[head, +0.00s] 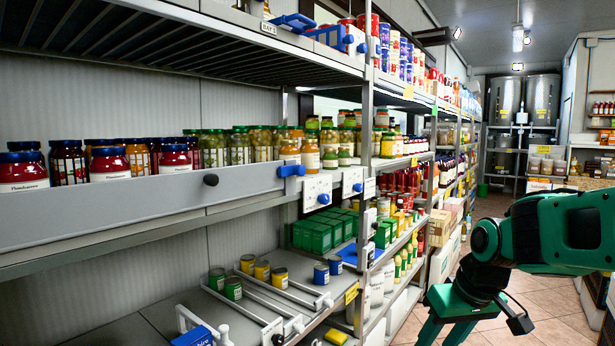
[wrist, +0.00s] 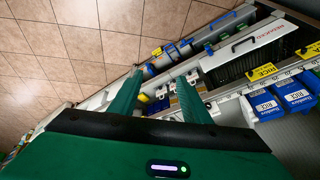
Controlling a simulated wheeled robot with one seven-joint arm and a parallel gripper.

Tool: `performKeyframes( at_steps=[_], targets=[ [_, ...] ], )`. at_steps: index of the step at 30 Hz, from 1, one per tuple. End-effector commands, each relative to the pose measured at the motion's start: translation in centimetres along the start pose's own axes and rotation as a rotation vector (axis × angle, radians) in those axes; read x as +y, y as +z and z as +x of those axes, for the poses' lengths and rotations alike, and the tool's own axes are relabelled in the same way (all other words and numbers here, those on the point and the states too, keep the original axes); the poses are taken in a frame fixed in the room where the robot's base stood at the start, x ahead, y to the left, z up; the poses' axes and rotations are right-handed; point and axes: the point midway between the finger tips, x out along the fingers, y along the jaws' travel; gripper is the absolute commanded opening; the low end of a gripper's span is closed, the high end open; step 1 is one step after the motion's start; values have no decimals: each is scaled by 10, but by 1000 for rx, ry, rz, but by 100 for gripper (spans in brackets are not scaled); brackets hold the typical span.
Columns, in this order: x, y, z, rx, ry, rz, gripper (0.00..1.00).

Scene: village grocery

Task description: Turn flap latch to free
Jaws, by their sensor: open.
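A long grey flap (head: 120,205) runs along the front of the jar shelf at the left in the head view. In the head view my arm is at the lower right, well away from the latch. The latch cannot be made out in the wrist view.
White plates with blue knobs (head: 318,191) are beside the latch. Jars (head: 107,163) stand behind the flap. A lower shelf (head: 150,318) holds cans in lanes. The tiled aisle floor (head: 545,305) is open at the right. Rice packs (wrist: 266,106) show in the wrist view.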

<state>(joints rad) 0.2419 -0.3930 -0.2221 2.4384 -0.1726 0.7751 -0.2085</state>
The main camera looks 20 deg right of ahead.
Motion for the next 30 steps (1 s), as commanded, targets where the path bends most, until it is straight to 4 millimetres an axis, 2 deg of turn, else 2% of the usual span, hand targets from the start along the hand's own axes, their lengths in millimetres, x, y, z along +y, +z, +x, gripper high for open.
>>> performKeyframes(
  at_steps=[1, 3, 6, 9, 12, 15, 18, 21, 25, 30],
  targets=[
    [-9, -40, -1, 89, -35, -100, 43],
    [-27, -96, -9, 234, -87, -255, 43],
    [-58, -169, -30, 450, -153, -458, 43],
    [-89, -229, -62, 675, -206, -631, 43],
    [-115, -272, -99, 883, -247, -761, 43],
    [-132, -299, -132, 1055, -274, -845, 43],
    [-142, -314, -158, 1179, -290, -893, 43],
    [-147, -321, -174, 1249, -298, -916, 43],
    [-152, -326, -179, 1279, -303, -924, 43],
    [-167, -341, -172, 1278, -303, -926, 43]
  ],
)
